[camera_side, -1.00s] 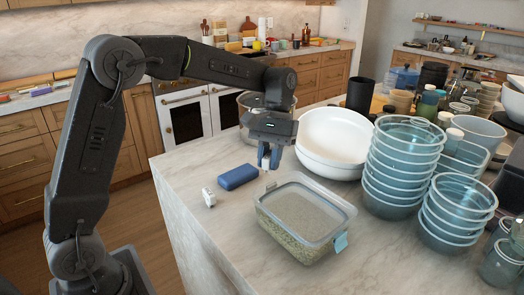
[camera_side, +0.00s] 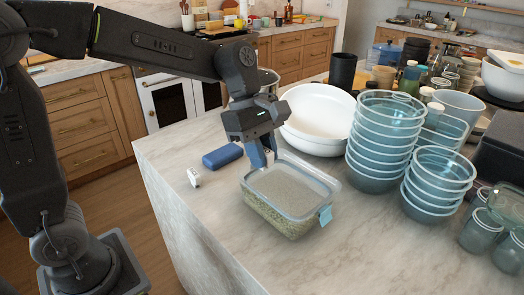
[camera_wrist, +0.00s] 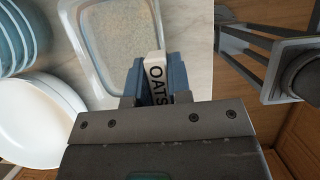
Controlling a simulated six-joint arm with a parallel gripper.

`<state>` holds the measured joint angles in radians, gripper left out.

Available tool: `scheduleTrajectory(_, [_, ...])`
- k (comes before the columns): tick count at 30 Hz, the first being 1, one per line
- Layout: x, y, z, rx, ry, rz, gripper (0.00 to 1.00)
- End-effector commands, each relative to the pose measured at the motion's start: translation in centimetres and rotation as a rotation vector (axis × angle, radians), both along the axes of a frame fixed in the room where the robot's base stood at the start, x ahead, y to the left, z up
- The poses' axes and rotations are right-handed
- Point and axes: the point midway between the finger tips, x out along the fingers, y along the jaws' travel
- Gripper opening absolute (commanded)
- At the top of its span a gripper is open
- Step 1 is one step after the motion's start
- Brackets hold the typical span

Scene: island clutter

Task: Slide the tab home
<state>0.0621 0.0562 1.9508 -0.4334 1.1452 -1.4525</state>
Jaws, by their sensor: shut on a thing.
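My gripper (camera_side: 264,160) is shut on a white tab (camera_wrist: 156,77) that reads "OATS" in black; the tab stands between the blue fingers in the wrist view. In the side view the fingers hide most of the tab. A clear lidless-looking container (camera_side: 288,217) of pale oat-like grain stands on the counter, just right of and in front of my fingertips. Its rim also shows in the wrist view (camera_wrist: 90,62). A light blue holder (camera_side: 325,215) hangs on its right front side. The tab is apart from this holder.
A blue case (camera_side: 222,156) and a small white block (camera_side: 194,178) lie left of the container. White bowls (camera_side: 316,112) stand behind it. Stacked clear bowls (camera_side: 383,140) stand to the right. The counter in front (camera_side: 345,255) is clear.

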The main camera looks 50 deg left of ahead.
Motion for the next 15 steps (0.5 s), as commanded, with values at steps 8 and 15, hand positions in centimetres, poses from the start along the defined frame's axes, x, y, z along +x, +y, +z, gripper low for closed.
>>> scheduleTrajectory(8, [0.0,0.0,-0.7,-0.006,0.002,-0.001,0.0])
scheduleTrajectory(15, [0.0,0.0,-2.9,-0.006,0.002,-0.002,0.0])
